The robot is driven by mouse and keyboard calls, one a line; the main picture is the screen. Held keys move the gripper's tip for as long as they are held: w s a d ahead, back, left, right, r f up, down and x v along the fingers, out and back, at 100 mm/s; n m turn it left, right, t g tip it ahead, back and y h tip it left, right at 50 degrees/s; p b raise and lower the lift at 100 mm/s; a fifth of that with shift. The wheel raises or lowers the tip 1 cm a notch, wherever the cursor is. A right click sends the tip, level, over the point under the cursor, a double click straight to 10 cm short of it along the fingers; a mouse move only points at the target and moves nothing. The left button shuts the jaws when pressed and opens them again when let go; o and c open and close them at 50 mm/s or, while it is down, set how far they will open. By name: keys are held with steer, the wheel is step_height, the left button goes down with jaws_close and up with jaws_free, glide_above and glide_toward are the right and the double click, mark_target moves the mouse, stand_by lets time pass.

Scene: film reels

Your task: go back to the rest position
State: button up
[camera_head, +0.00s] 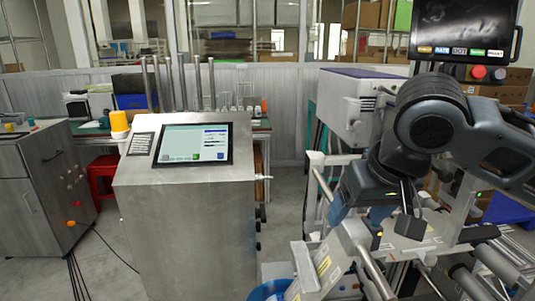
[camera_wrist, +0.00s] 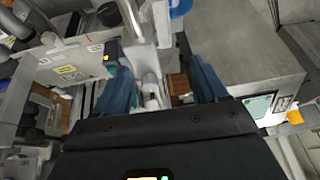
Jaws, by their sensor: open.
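My gripper (camera_head: 360,218) hangs at the end of my dark arm, on the right side of the head view. It is beside and in front of the roller machine (camera_head: 345,105). Its two blue fingers point downward. In the wrist view the blue fingers of my gripper (camera_wrist: 160,68) stand well apart. I see nothing held between them; grey metal frame parts and floor show beyond the gap. No film reel can be made out clearly in either view.
A steel cabinet (camera_head: 190,235) with a touchscreen (camera_head: 193,144) stands left of the machine. Metal bars and rollers (camera_head: 475,285) lie below my arm. A blue round container (camera_head: 268,291) sits on the floor. Clear floor (camera_head: 287,215) runs between cabinet and machine.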

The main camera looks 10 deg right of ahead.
steer(key=s+a+r+m+t+y, duration=0.15)
steer(key=a+t+y, duration=0.35)
steer(key=a, duration=0.5)
steer(key=s+a+r+t+y, duration=0.1)
steer(key=a+r+t+y, duration=0.15)
steer(key=a+y, duration=0.5)
steer(key=s+d+f+m+t+h, duration=0.25)
steer(key=s+d+f+h, duration=0.3)
steer(key=s+f, duration=0.3)
steer(key=s+d+f+m+t+h, duration=0.2)
steer(key=s+d+f+m+h, duration=0.15)
steer(key=s+f+h, duration=0.4)
steer(key=s+d+f+n+g, duration=0.1)
steer(key=s+d+n, duration=0.2)
steer(key=s, duration=0.8)
steer(key=s+d+n+g, duration=0.1)
steer(key=s+d+n, duration=0.3)
steer(key=s+d, duration=0.3)
steer(key=s, duration=0.4)
steer(key=shift+d+f, duration=0.35)
steer(key=shift+d, duration=0.05)
